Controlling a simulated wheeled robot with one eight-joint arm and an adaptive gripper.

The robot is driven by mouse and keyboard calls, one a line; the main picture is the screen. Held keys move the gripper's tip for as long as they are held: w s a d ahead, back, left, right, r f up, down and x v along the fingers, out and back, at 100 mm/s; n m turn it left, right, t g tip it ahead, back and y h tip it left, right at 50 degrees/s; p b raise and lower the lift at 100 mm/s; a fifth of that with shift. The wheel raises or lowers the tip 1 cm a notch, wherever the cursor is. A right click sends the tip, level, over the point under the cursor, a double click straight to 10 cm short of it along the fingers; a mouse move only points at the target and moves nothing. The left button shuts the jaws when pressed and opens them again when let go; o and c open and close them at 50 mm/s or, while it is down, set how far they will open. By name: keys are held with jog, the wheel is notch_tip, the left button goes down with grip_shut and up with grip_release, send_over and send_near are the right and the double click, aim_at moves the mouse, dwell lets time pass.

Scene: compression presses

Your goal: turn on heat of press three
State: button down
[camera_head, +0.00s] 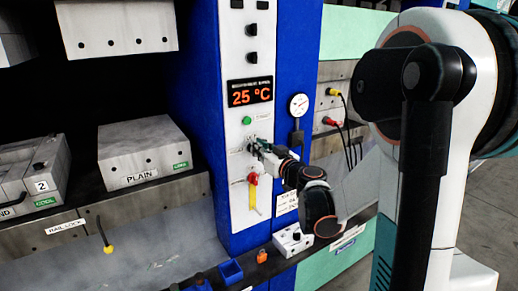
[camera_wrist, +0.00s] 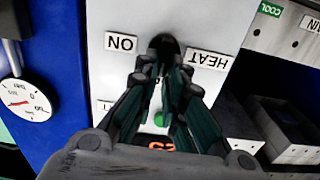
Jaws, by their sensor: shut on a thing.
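The press's white control panel (camera_head: 237,50) stands on a blue column, with a red display (camera_head: 249,92) reading 25 °C. My gripper (camera_head: 256,145) reaches the panel below a green button (camera_head: 247,120). In the wrist view my gripper (camera_wrist: 162,75) is shut on a black heat knob (camera_wrist: 163,44), between an ON label (camera_wrist: 121,42) and a HEAT label (camera_wrist: 208,60), both inverted. The fingers hide part of the knob, so its exact setting cannot be told. A third label beside the fingers is mostly hidden.
A lever with a red knob and yellow handle (camera_head: 253,196) is just below my gripper. A round gauge (camera_head: 298,105) is to the right. A grey PLAIN block (camera_head: 140,153) marked COOL sits on the left shelf. Blue bins (camera_head: 231,271) stand below.

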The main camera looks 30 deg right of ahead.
jog(key=shift+d+f+m+b, duration=0.3)
jog(key=shift+m+b, duration=0.4)
jog(key=shift+m, duration=2.2)
jog(key=shift+d+f+m+b, duration=0.35)
jog(key=shift+m+b, duration=0.4)
jog(key=shift+m, duration=2.15)
jog(key=shift+d+f+m+b, duration=0.3)
jog(key=shift+m+b, duration=0.4)
jog(key=shift+m, duration=2.2)
jog(key=shift+a, duration=0.1)
jog(key=c, duration=1.7)
grip_release()
jog(key=shift+s, duration=0.1)
jog(key=s, duration=1.1)
jog(key=shift+s+d, duration=0.25)
jog(key=shift+s, duration=0.15)
